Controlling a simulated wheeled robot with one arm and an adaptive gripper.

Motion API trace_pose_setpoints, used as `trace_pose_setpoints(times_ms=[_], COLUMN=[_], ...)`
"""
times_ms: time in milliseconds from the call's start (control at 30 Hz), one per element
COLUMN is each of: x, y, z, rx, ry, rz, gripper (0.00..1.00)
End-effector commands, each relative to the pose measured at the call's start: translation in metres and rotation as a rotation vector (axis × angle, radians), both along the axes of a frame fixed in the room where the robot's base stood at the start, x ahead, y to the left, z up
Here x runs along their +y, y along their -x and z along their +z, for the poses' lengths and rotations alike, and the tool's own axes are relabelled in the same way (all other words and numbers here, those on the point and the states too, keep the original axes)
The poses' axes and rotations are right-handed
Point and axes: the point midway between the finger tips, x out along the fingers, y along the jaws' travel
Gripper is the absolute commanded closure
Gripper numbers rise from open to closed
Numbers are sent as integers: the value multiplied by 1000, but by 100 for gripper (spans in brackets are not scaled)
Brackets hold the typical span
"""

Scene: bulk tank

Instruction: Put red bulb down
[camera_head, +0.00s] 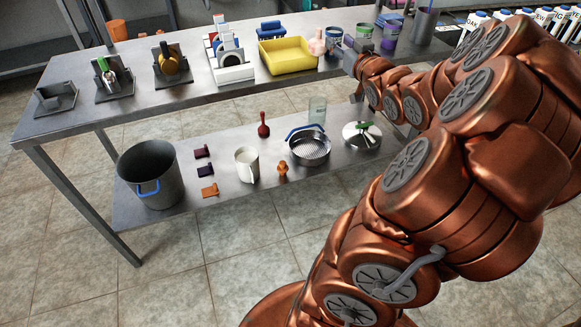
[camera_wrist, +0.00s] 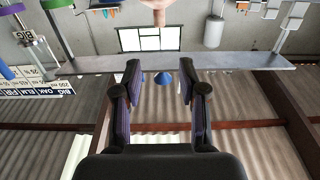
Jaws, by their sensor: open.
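The red bulb (camera_head: 264,130) stands on the lower shelf (camera_head: 225,205) of the metal table, round end down and neck up, in the head view. It stands clear of my gripper. In the wrist view my gripper (camera_wrist: 160,80) is open, with its two dark fingers apart and nothing held between them. In the head view my copper arm reaches in from the right to the back of the table top, and the gripper itself is hard to make out there. The red bulb does not show in the wrist view.
Near the bulb on the shelf are a white mug (camera_head: 246,165), a sieve (camera_head: 309,147), a glass (camera_head: 317,110) and a steel lid (camera_head: 361,135). A bucket (camera_head: 150,177) stands left. Above are a yellow tray (camera_head: 288,56), a pink bottle (camera_head: 317,43) and several jars.

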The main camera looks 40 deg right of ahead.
Motion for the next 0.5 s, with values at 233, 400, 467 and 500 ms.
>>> trace_pose_setpoints(times_ms=[233,400,467,500], x=[29,75,93,105], y=[-21,-29,-26,-22], z=[-33,-76,-91,-99], rx=[177,425,512,571], ry=[-34,-82,-98,-110], rz=[1,-3,-2,-2], gripper=[58,58,58,58])
